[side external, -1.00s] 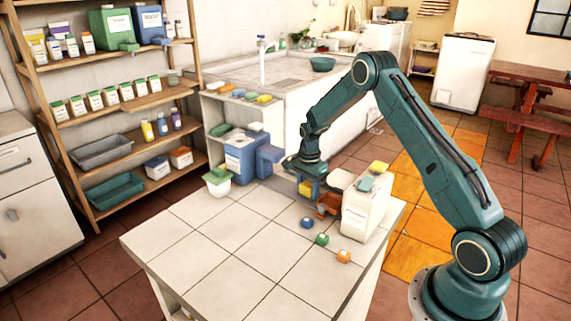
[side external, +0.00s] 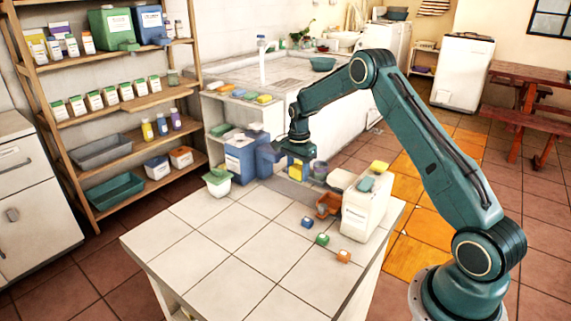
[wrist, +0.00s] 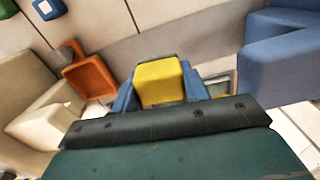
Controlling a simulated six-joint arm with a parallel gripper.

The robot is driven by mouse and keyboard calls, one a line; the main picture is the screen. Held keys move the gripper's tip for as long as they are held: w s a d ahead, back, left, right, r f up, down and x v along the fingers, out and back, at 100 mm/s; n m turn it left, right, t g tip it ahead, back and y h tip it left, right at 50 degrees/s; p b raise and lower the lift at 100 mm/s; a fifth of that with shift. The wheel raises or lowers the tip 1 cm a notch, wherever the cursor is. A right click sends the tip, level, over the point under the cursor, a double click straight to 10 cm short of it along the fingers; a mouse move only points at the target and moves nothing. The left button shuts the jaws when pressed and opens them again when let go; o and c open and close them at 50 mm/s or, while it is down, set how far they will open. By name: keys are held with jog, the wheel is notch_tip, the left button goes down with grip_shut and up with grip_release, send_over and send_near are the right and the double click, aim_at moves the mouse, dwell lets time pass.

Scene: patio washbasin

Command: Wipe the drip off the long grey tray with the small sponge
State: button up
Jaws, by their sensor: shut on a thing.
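My gripper (side external: 297,163) is shut on a yellow sponge (side external: 295,173) and holds it above the back of the tiled worktop. In the wrist view the sponge (wrist: 160,82) sits between my two blue fingers, with a thin darker edge along its far side. A long, flat grey strip (wrist: 185,40) runs across behind the sponge in the wrist view; it could be the long grey tray, but I cannot tell for sure. A grey tray (side external: 100,151) also stands on the wooden shelf. I cannot make out a drip in either view.
A blue container (side external: 240,160) and a green-lidded white tub (side external: 218,182) stand left of my gripper. An orange holder (side external: 327,204) and a white canister (side external: 366,212) stand to its right. Several small coloured blocks lie in front; the worktop's left front is clear.

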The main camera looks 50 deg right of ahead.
jog(key=shift+r, duration=1.5)
